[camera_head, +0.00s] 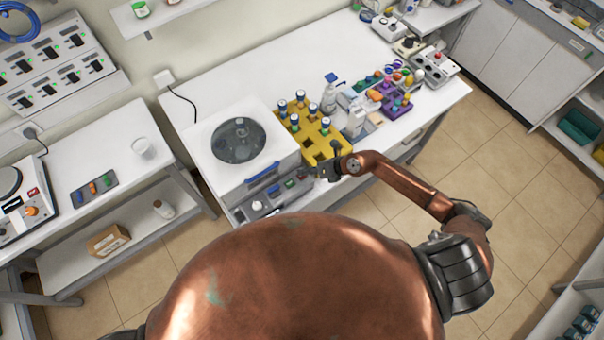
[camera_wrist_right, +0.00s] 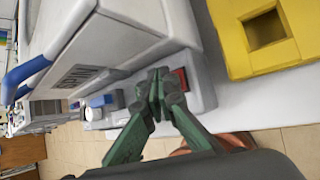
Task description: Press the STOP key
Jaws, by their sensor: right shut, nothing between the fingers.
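The white machine (camera_head: 206,152) with a round dark lid stands at the table's front left. Its grey control panel (camera_head: 270,200) runs along the front. In the right wrist view, a red key (camera_wrist_right: 183,77) sits at the panel's near end, partly hidden behind my fingertips. It looks like the STOP key, but no lettering on it can be read. My right gripper (camera_head: 326,171) is shut and empty, beside the panel's right end. In the wrist view its fingertips (camera_wrist_right: 160,80) overlap the red key's edge; I cannot tell whether they touch. My left gripper is not in view.
A yellow rack (camera_head: 335,146) with blue-capped vials stands right beside the machine, close to my right gripper. A blue handle (camera_head: 262,172) juts above the panel. A white knob (camera_head: 258,206) sits at the panel's left. Bottles and colored racks stand farther right.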

